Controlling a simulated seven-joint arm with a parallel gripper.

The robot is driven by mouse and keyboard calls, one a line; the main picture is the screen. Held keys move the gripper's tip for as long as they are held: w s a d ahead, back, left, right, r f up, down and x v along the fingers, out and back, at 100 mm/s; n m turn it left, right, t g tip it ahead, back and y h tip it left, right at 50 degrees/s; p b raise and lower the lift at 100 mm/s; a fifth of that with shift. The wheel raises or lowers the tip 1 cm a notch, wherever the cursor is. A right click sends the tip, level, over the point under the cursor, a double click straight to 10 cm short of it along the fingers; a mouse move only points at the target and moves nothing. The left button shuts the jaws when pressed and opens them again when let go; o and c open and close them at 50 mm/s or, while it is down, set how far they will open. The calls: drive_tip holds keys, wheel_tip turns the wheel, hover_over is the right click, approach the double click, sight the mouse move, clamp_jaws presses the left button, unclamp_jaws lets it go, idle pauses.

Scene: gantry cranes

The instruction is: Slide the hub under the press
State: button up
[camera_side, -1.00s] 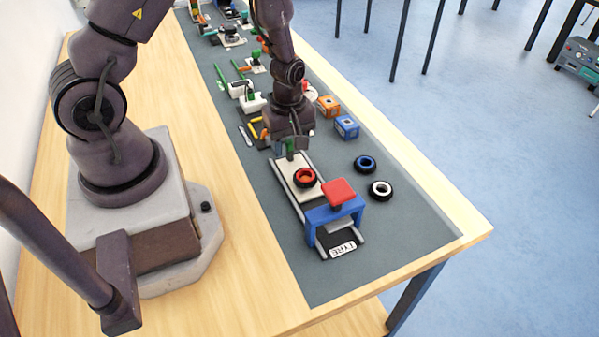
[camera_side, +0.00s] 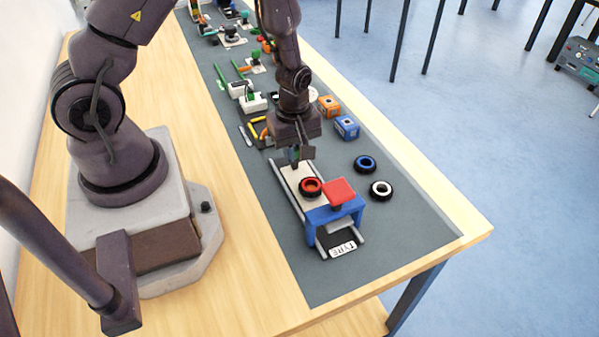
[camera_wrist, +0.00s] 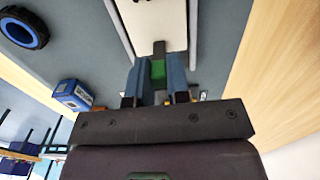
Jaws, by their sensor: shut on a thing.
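A red hub with a black tyre around it (camera_side: 311,187) sits on a pale sliding plate (camera_side: 291,174) between two grey rails, just behind the press. The plate also fills the top middle of the wrist view (camera_wrist: 158,25). The press is a blue frame (camera_side: 320,217) with a red block (camera_side: 339,191) on top, spanning the rails. My gripper (camera_side: 297,158) is at the plate's far end from the press. In the wrist view its fingers (camera_wrist: 158,78) are shut on a green handle (camera_wrist: 158,69). The hub is out of sight in the wrist view.
A blue-centred tyre (camera_side: 365,164) and a white-centred tyre (camera_side: 381,190) lie right of the rails. Blue (camera_side: 346,127) and orange (camera_side: 329,106) boxes stand farther back. A label (camera_side: 343,249) lies at the rails' near end. The mat's front is clear.

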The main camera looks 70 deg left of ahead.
sight(315, 179)
drive_tip(key=shift+w+d, duration=0.1)
drive_tip(key=shift+d, duration=4.5)
drive_tip(key=o, duration=0.8)
wheel_tip(315, 179, up, 7)
